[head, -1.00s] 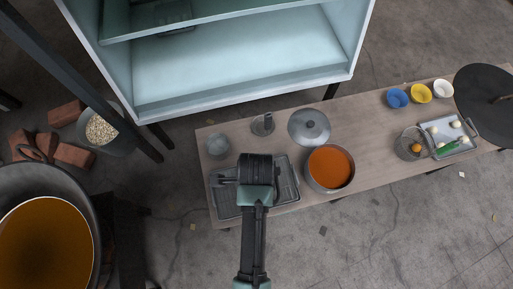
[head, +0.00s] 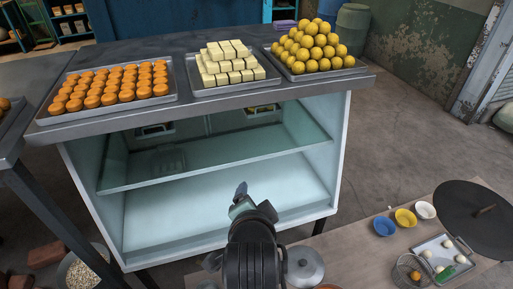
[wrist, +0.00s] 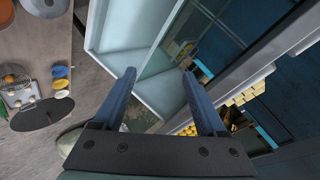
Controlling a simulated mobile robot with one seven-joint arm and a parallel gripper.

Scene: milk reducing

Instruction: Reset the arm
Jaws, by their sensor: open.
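My arm rises from the bottom centre of the head view, its dark wrist in front of the glass-shelved cabinet (head: 230,235). My gripper (head: 241,190) shows small at the arm's upper end, over the cabinet's opening. In the wrist view my gripper (wrist: 159,76) has its two blue fingers wide apart with nothing between them. The cabinet also shows beyond the fingers there (wrist: 118,50). My arm hides part of the low table and of the cabinet's lower front edge.
On the cabinet's top stand trays of orange sweets (head: 120,85), white blocks (head: 230,65) and yellow balls (head: 312,48). The low wooden table (head: 352,255) at lower right bears a blue bowl (head: 384,226), a yellow bowl (head: 405,218), a white bowl (head: 425,210) and a grey lid (head: 304,266).

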